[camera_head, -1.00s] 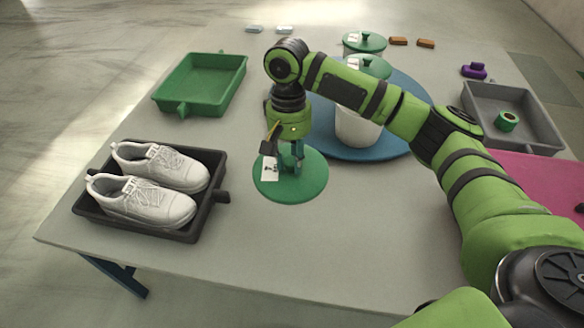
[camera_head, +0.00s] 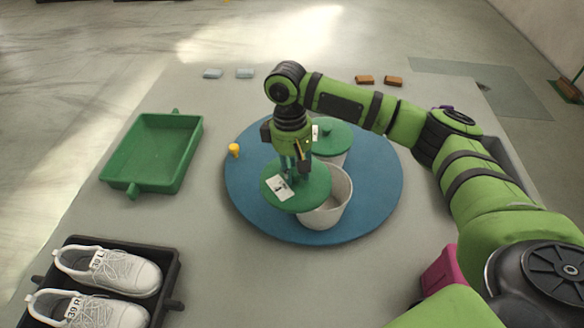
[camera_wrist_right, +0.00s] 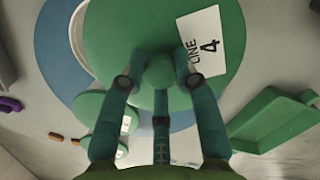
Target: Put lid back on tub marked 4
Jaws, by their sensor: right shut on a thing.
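My right gripper (camera_head: 291,172) is shut on the knob of a green lid (camera_head: 312,190). An open white tub (camera_head: 338,208) stands on the blue round board (camera_head: 375,205). In the head view the held lid overlaps the tub's left side and is offset to the left of its mouth; part of the tub's rim shows at the lid's edge in the wrist view (camera_wrist_right: 76,30). Any number on this tub is not visible. My left gripper is not in view.
Another tub with a green lid (camera_head: 334,138) stands behind, partly hidden by my arm. A yellow knob-like thing (camera_head: 234,150) is at the board's left edge. A green tray (camera_head: 188,150) lies left; a dark tray (camera_head: 170,270) holds white shoes (camera_head: 105,270). Table between is clear.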

